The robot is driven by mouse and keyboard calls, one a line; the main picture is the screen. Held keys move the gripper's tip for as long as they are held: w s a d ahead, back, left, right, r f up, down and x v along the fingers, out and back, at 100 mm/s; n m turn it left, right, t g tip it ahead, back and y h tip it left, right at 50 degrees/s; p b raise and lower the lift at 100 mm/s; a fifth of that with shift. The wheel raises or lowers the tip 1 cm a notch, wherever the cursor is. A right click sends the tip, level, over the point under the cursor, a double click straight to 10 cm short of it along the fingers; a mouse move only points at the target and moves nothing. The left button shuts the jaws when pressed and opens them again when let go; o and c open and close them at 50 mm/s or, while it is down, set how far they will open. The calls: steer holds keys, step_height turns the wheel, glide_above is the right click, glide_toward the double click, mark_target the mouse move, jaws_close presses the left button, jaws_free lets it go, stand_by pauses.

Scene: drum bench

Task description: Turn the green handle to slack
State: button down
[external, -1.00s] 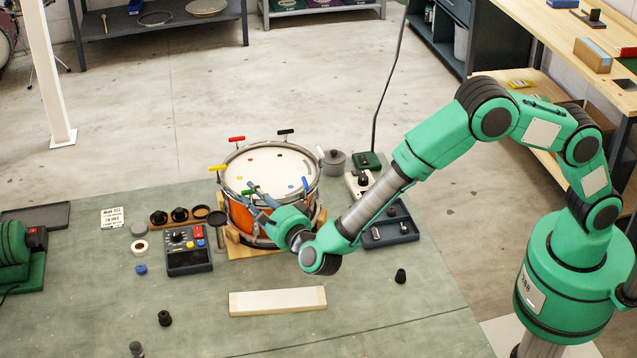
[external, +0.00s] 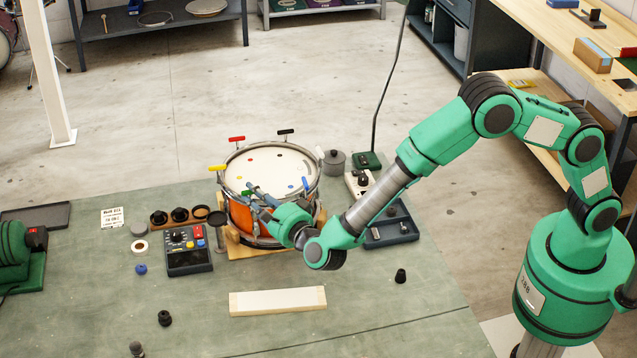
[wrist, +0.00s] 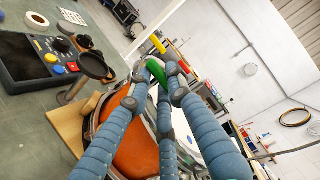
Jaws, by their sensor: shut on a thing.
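The drum (external: 270,172) has an orange shell and a white head with coloured dots, and stands in a wooden cradle on the bench. Coloured T-handles ring its rim. My gripper (external: 257,192) reaches in from the right to the front left of the rim. In the wrist view, its blue-grey fingers (wrist: 162,90) are shut on the green handle (wrist: 157,72), whose green grip shows between the fingertips. In the external view the fingers almost wholly hide this handle. The yellow handle (external: 217,168) stands just left of the gripper and also shows beyond the fingertips in the wrist view (wrist: 158,43).
The red handle (external: 237,139), black handle (external: 286,132) and others stand around the rim. A control box (external: 188,262) with buttons and a round black-topped stand (external: 217,218) are close on the left. A pale wooden bar (external: 278,302) lies in front. The front right bench is mostly clear.

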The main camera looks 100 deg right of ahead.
steer(key=shift+s+d+r+n+t+y+b, duration=0.15)
steer(key=shift+n+t+y+b, duration=0.5)
steer(key=shift+t, duration=0.4)
steer(key=shift+d+f+n+t+y+b, duration=0.15)
steer(key=shift+n+t+y+b, duration=0.25)
steer(key=shift+n+t+y, duration=0.55)
steer(key=shift+r+n+t, duration=0.1)
steer(key=shift+n+t, duration=0.3)
steer(key=shift+t, duration=0.2)
steer(key=shift+a, duration=0.1)
steer(key=c, duration=1.8)
jaws_free()
steer(key=shift+c, duration=0.2)
steer(key=v, duration=1.2)
